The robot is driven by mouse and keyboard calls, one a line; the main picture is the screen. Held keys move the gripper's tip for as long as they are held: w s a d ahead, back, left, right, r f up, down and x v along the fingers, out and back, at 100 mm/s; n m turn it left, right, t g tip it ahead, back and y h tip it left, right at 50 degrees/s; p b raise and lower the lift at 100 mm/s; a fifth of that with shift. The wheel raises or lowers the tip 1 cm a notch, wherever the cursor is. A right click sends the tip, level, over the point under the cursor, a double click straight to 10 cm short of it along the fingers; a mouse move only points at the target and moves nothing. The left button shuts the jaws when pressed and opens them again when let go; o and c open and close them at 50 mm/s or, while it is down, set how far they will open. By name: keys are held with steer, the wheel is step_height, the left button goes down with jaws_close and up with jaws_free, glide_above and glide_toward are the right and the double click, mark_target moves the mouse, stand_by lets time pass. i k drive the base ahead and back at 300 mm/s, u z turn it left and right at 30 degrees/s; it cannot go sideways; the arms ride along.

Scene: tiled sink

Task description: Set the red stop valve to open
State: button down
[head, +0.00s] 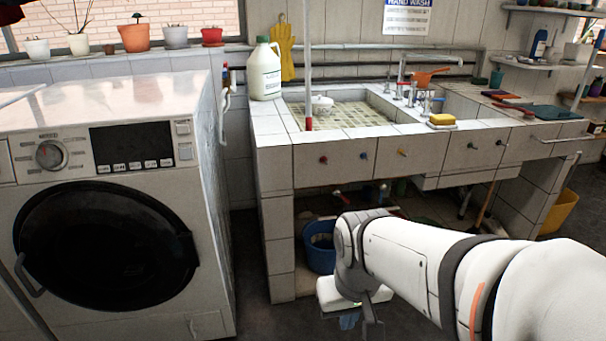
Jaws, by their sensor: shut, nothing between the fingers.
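A small red knob (323,159) sits on the tiled front panel of the sink, left of a blue knob (363,155) and a yellow knob (403,152). A small red fitting (338,192) also shows in the shade under the sink. I cannot tell which red part is the stop valve, nor how either is turned. My gripper (371,325) is low in front of the sink, pointing down near the floor. It is shut and empty, apart from both red parts. My arm hides part of the space under the sink.
A washing machine (105,200) stands at the left. A blue bucket (320,247) stands under the sink behind my gripper. A white jug (265,70) and a yellow sponge (441,119) are on the sink top. Some dark floor is free between machine and sink.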

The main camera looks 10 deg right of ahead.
mark_target(336, 191)
steer(key=z, duration=0.25)
steer(key=i, duration=1.3)
steer(key=u, duration=0.25)
